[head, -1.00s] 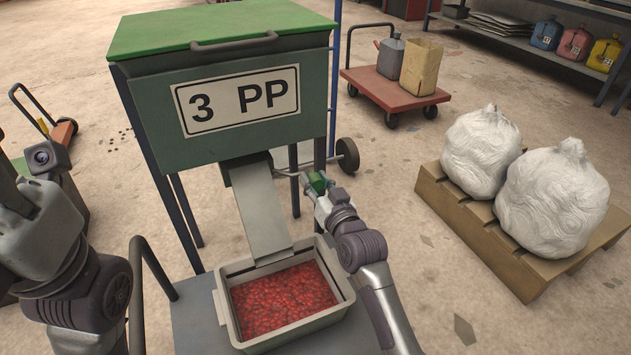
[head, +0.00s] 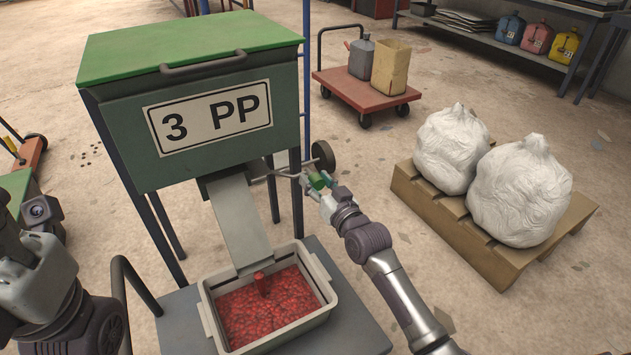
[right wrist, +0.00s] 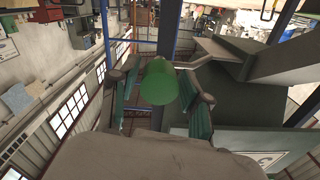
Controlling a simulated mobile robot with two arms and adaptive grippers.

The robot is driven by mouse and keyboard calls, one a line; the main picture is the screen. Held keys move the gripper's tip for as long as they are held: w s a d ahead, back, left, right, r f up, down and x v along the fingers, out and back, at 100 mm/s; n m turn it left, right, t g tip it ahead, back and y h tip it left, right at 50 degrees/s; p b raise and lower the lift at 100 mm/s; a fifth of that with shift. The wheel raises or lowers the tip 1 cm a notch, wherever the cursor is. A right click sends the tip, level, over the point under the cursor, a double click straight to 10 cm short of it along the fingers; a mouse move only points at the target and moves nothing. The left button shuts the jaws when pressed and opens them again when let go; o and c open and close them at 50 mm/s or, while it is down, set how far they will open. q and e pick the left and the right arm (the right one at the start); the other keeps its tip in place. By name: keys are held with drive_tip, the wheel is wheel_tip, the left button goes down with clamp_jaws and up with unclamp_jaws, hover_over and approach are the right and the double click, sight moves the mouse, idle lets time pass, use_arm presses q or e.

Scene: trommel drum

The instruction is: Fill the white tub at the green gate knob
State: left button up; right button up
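The off-white tub (head: 326,291) stands on the grey platform under the sloped chute (head: 241,222) of the green hopper. Red granules (head: 240,310) cover its floor, their surface below the rim. A short red stream (head: 262,284) drops from the chute's lip into it. The green gate knob (head: 316,181) is on a rod at the hopper's right side. My right gripper (head: 323,184) is at the knob; in the right wrist view the knob (right wrist: 158,83) sits between its two fingers, seemingly clasped. My left arm shows at the left edge, its fingers out of view.
The hopper (head: 190,160) is labelled 3 PP. A pallet (head: 455,228) with two white wrapped bundles stands at right. A red cart (head: 365,92) with a can and a box stands behind. Floor between cart and pallet is clear.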

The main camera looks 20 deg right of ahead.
drive_tip(key=shift+o, duration=0.4)
drive_tip(key=s+d, duration=0.2)
drive_tip(key=s, duration=0.9)
drive_tip(key=shift+s+d, duration=0.15)
drive_tip(key=shift+s, duration=0.25)
